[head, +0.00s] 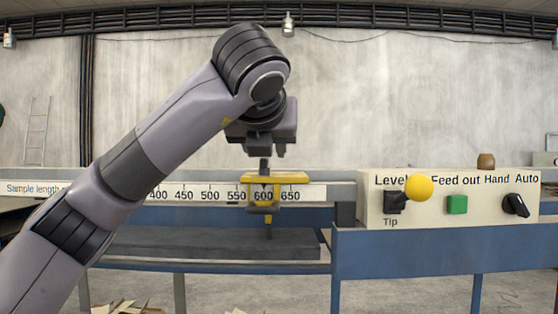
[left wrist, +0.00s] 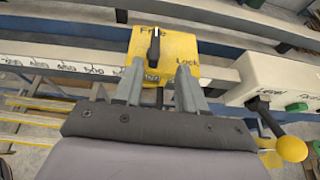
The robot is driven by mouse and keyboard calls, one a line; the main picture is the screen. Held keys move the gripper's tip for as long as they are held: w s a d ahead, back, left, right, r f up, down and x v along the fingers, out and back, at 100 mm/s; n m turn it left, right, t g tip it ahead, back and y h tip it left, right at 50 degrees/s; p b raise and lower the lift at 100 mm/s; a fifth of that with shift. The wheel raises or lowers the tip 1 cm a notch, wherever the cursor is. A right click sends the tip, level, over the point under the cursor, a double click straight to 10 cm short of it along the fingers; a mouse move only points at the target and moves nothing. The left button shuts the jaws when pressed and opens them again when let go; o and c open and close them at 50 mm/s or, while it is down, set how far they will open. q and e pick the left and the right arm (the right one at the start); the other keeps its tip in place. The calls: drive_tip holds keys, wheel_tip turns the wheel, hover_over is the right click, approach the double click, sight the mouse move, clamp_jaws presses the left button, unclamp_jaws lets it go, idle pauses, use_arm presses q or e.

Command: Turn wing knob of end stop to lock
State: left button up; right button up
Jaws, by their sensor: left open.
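The yellow end stop (head: 275,178) sits on the measuring rail near the 600 mark. Its top face also shows in the left wrist view (left wrist: 180,44), with the words Free and Lock. The black wing knob (left wrist: 154,46) stands on that face, its white-marked end pointing toward Free. My left gripper (head: 265,150) is above the end stop, fingers pointing down. In the left wrist view my left gripper (left wrist: 160,78) is open, its two fingers apart at the near edge of the end stop, with the knob between their lines. I cannot tell the exact height gap. My right gripper is not in view.
The numbered scale (head: 190,192) runs left along the rail. A control box (head: 445,205) stands to the right, with a yellow ball lever (head: 419,188), a green button (head: 457,204) and a black switch (head: 516,205). A dark grey bed (head: 190,243) lies below the rail.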

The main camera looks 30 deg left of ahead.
sight(264, 166)
use_arm(q)
drive_tip(key=shift+n+y, duration=0.3)
drive_tip(key=x, duration=0.1)
drive_tip(key=p+x, duration=0.1)
drive_tip(key=x, duration=0.3)
drive_tip(key=shift+w+a+r+p, duration=0.15)
drive_tip(key=shift+a+r+p, duration=0.2)
drive_tip(key=shift+a, duration=0.15)
drive_tip(key=shift+w+a+f, duration=0.25)
drive_tip(key=shift+w+f, duration=0.1)
drive_tip(key=shift+w, duration=0.2)
clamp_jaws()
